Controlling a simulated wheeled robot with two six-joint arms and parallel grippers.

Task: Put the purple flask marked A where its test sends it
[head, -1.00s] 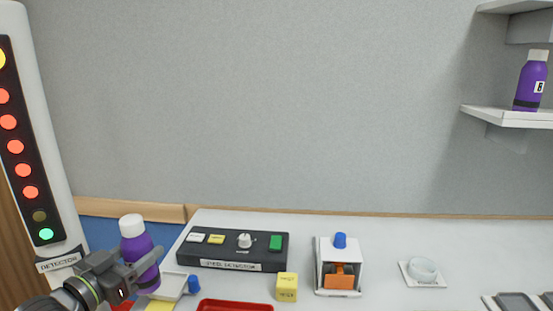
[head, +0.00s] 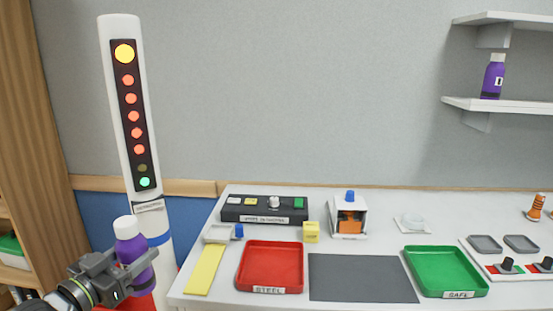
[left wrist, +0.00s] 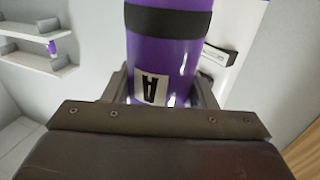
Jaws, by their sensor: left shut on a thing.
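The purple flask marked A (head: 131,248), with a white cap, is upright in my left gripper (head: 137,274), which is shut on it. In the left wrist view the flask (left wrist: 168,55) shows its A label upside down between the fingers. It is in front of the detector column (head: 117,120), whose large yellow light, several red lights and bottom green light are lit; one lamp above the green is dim. A red tray labelled STEEL (head: 270,291) and a green tray labelled SAFE (head: 458,294) lie on the white table. My right gripper is not in view.
A black control box (head: 263,217) with a knob and buttons stands at the table's back. Near it are a yellow block (head: 312,232) and a white device with a blue knob (head: 349,197). A dark mat (head: 362,278) is bare. Another purple flask (head: 493,76) stands on the wall shelf.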

